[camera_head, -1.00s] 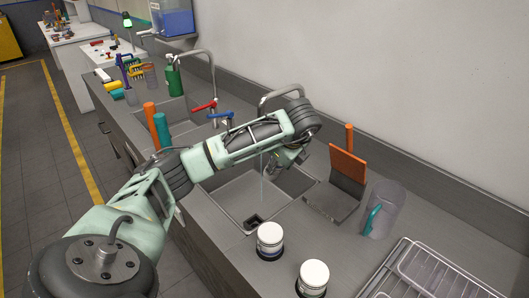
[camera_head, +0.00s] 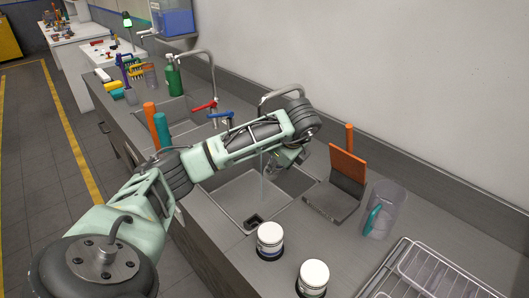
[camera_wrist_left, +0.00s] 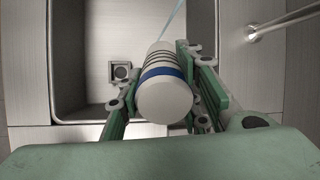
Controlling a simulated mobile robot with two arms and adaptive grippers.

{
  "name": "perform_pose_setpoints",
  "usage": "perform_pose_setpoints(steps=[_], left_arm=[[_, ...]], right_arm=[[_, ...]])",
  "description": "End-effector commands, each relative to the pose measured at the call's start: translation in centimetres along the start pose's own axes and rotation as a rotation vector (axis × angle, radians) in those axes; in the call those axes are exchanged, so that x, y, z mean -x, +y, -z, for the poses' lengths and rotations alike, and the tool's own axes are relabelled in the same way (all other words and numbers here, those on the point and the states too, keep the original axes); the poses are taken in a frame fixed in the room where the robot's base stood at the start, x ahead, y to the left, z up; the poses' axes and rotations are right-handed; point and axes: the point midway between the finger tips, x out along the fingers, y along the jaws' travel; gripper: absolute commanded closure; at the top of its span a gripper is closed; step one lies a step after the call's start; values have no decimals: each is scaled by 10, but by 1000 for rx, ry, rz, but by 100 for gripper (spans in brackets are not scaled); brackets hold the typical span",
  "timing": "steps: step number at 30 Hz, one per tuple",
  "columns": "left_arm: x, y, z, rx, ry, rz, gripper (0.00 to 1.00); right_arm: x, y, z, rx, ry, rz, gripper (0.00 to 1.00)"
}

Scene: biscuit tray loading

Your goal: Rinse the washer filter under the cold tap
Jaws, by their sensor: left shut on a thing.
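My left gripper (camera_wrist_left: 160,105) is shut on a white cylindrical filter (camera_wrist_left: 164,101) with a blue band and dark rings. It holds the filter over the sink basin, and a thin water stream (camera_wrist_left: 173,19) meets its far end in the left wrist view. In the head view my left gripper (camera_head: 287,160) is over the right basin (camera_head: 238,197), largely behind my wrist; the filter is hard to make out there. The water stream (camera_head: 263,178) falls into this basin. A blue tap lever (camera_head: 221,115) and a red one (camera_head: 204,106) stand behind my forearm. My right gripper is not in view.
Two white-lidded cylinders (camera_head: 270,236) (camera_head: 313,273) stand on the front counter. An orange-and-grey dustpan-like piece (camera_head: 346,170), a clear jug (camera_head: 384,207) and a wire rack (camera_head: 425,276) are to the right. Orange and teal cylinders (camera_head: 151,116) (camera_head: 162,130) stand left of my arm.

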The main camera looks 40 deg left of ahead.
Motion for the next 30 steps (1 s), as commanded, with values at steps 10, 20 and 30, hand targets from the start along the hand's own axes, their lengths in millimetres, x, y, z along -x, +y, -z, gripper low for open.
perform_pose_setpoints(steps=[10,20,30], left_arm=[[9,0,2,0,1,2,95],[40,6,14,-2,1,2,95],[60,11,22,0,1,1,95]], right_arm=[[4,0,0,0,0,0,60],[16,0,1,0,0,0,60],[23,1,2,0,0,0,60]])
